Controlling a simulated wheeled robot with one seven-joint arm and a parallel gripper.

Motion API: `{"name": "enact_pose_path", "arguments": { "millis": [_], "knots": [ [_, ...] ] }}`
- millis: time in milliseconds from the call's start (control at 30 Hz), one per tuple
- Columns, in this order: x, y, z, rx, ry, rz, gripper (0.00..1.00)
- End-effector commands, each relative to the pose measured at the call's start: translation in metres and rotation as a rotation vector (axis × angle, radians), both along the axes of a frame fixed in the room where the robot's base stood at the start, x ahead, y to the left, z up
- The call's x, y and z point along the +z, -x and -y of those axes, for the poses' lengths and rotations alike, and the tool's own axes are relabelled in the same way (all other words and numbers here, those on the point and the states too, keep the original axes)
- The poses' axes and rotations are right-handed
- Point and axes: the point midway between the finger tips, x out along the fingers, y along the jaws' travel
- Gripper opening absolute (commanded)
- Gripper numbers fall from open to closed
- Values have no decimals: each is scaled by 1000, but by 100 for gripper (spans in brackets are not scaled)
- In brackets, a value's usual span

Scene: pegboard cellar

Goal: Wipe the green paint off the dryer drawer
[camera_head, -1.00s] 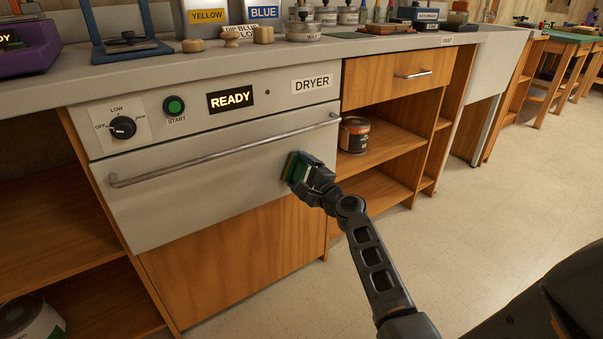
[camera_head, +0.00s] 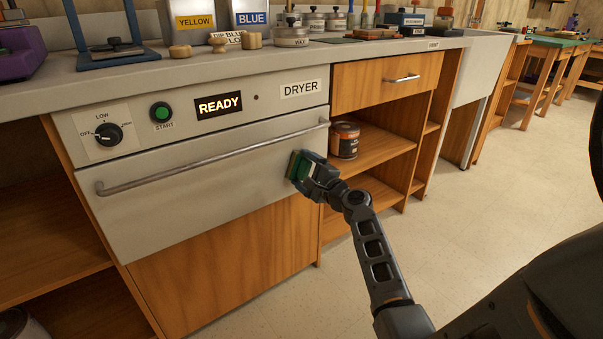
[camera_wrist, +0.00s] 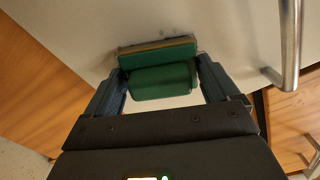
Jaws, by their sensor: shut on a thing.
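The dryer drawer (camera_head: 190,195) is a pale grey panel with a long bar handle (camera_head: 215,158), below the dryer's control strip. My gripper (camera_head: 304,170) is shut on a green block (camera_wrist: 161,80) with a thin tan-brown layer at its far side. The block is at the right end of the drawer front, below the handle; it looks to be against or very near the panel.
The handle's end (camera_wrist: 290,50) stands out close to the right of my gripper in the wrist view. Open shelves with a jar (camera_head: 344,140) are right of the dryer. Containers and tools crowd the countertop (camera_head: 150,75). The floor in front is clear.

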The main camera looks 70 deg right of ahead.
Motion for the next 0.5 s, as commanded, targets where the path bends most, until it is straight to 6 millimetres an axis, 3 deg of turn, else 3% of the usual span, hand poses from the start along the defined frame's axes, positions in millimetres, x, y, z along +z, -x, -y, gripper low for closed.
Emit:
{"name": "enact_pose_path", "arguments": {
  "millis": [500],
  "knots": [
    [0,17,31,0,0,1,46]
  ]
}}
